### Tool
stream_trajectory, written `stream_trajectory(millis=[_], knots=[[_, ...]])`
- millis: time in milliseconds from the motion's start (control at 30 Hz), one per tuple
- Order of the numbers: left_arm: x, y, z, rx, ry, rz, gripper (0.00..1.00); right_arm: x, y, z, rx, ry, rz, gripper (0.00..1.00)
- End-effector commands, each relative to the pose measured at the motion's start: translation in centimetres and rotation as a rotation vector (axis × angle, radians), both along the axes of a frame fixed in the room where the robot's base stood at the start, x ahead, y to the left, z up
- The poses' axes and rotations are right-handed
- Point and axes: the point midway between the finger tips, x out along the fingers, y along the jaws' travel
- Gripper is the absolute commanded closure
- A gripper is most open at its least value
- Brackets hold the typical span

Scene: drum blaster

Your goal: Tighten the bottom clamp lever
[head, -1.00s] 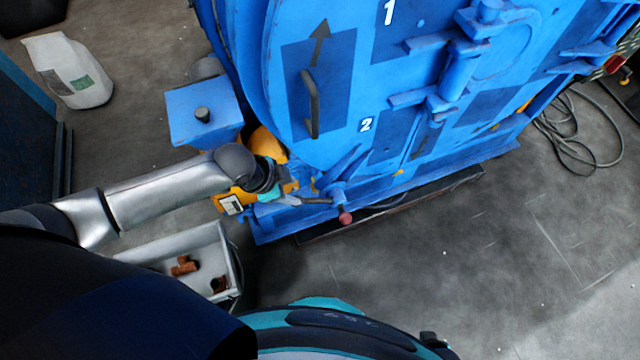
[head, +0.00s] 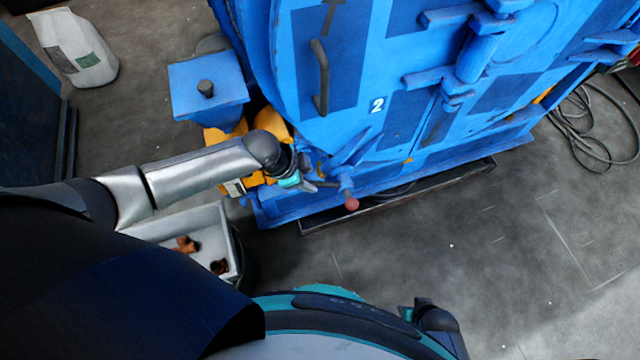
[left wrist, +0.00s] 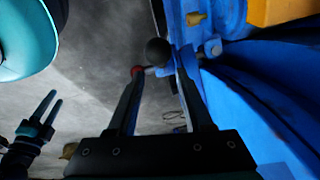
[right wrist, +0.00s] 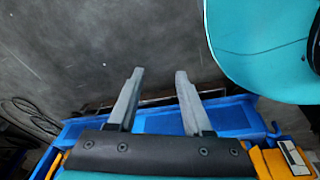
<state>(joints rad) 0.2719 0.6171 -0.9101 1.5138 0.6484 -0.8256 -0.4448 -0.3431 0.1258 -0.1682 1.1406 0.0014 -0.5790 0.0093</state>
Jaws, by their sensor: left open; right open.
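The bottom clamp lever (head: 346,190) is at the lower front edge of the blue blaster cabinet (head: 400,135) in the head view, with a red knob (head: 351,204) at its end. My left gripper (head: 322,184) is open beside the lever, just left of the knob. In the left wrist view its fingertips (left wrist: 160,64) flank a dark ball (left wrist: 157,51); a red knob (left wrist: 137,71) shows by the left fingertip. I cannot tell whether they touch. My right gripper (right wrist: 160,74) is open and empty above the floor in the right wrist view, with the cabinet's blue edge behind it.
A grey bin (head: 224,225) with several rusty fittings stands below my left arm. A blue box with a dark knob (head: 207,100) is left of the cabinet. A white bag (head: 75,48) and a cable coil (head: 590,130) lie on the floor.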

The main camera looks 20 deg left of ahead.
Motion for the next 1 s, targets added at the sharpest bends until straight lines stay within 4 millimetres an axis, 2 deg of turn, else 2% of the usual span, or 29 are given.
stream_trajectory(millis=[600, 1000], knots=[[1.3, -1.3, -4.2, -0.001, 0.0, 0.0, 0.49, 3.1, 2.7, 3.9, 0.028, -0.006, -0.004, 0.5], [2.2, -2.0, -6.7, 0.0, 0.0, 0.001, 0.49, 4.9, 3.5, 7.2, 0.04, -0.032, -0.006, 0.5]])
